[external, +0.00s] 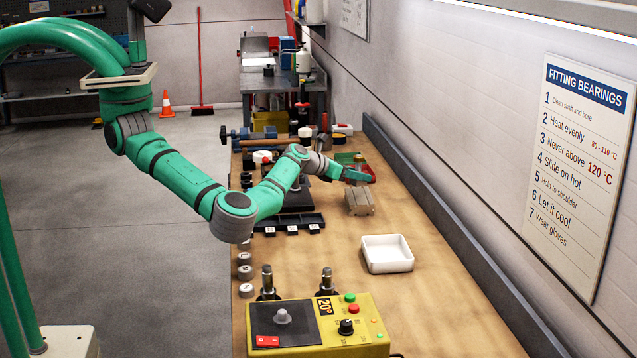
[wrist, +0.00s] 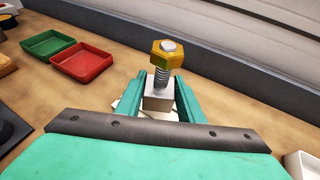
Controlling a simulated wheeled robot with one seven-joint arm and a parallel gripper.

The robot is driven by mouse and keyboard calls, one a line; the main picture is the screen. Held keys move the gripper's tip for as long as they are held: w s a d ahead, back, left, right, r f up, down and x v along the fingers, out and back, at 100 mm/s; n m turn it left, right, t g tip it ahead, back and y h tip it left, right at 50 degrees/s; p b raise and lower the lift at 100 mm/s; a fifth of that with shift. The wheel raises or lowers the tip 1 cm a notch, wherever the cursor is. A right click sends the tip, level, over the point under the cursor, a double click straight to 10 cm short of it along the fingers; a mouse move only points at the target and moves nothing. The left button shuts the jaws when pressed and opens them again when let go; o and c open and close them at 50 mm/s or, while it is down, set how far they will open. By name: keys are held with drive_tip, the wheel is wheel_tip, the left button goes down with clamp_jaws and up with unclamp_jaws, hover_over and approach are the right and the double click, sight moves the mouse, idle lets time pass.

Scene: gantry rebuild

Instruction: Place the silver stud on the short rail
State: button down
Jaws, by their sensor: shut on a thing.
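The silver stud (wrist: 161,82) shows in the wrist view as a threaded shank with a brass-coloured hex nut on top and a grey block at its foot. My gripper (wrist: 160,88) is shut on that block, one teal finger on each side. The stud stands roughly upright in the jaws. In the wrist view only a pale edge shows under the fingers, and I cannot tell whether the stud touches the rail.
A green tray (wrist: 47,43) and a red tray (wrist: 83,62) lie beyond the gripper. A white tray (external: 387,262) stands nearer on the bench, and a yellow control box (external: 375,325) at its near end. The wall edge (external: 440,205) runs along the right. Bench around the white tray is clear.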

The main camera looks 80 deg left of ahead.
sight(353, 183)
drive_tip(key=shift+w+f, duration=0.35)
drive_tip(key=shift+f, duration=1.5)
drive_tip(key=c, duration=1.2)
unclamp_jaws()
drive_tip(key=shift+f, duration=0.2)
drive_tip(key=shift+r, duration=0.15)
drive_tip(key=shift+s+r, duration=0.15)
drive_tip(key=shift+s, duration=0.1)
drive_tip(key=v, duration=1.1)
drive_tip(key=shift+s+r, duration=0.2)
drive_tip(key=shift+s, duration=0.05)
drive_tip(key=shift+w+d, duration=0.1)
drive_tip(key=shift+d, duration=0.05)
